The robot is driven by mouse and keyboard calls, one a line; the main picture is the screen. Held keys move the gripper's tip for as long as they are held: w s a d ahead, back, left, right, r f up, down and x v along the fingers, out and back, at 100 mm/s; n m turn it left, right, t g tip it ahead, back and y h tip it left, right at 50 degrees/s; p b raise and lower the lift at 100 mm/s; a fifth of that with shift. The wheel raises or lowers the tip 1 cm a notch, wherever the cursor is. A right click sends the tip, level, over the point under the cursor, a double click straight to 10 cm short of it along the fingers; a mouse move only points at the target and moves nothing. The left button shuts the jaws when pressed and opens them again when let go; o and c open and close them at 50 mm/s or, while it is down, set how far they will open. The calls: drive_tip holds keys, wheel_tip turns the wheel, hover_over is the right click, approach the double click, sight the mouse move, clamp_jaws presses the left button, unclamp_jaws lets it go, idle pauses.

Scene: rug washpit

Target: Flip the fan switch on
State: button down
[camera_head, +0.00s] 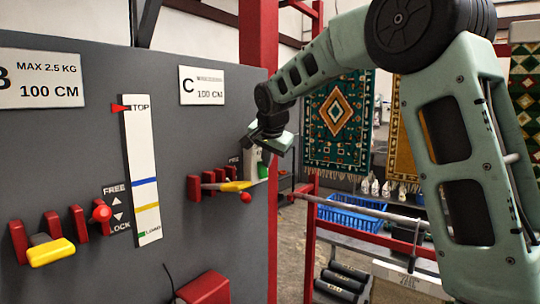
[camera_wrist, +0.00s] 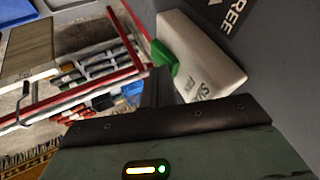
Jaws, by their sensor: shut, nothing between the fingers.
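The fan switch looks to be a white box (camera_wrist: 200,58) with a green lever (camera_wrist: 164,62), mounted on the grey panel. My gripper (camera_head: 265,143) is shut and empty, right at the top of this box. It partly hides the box, and I cannot tell whether it touches. In the wrist view the fingertips do not show clearly.
Red brackets with a yellow handle (camera_head: 235,186) and a red knob (camera_head: 245,197) lie just below and left of the box. Another yellow handle (camera_head: 51,252) is at the lower left. A red post (camera_head: 258,40) borders the panel. A blue basket (camera_head: 350,213) stands behind.

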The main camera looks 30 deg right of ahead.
drive_tip(key=shift+r, duration=0.15)
drive_tip(key=shift+r+p, duration=0.3)
drive_tip(key=shift+r, duration=0.35)
drive_tip(key=shift+s+d, duration=0.1)
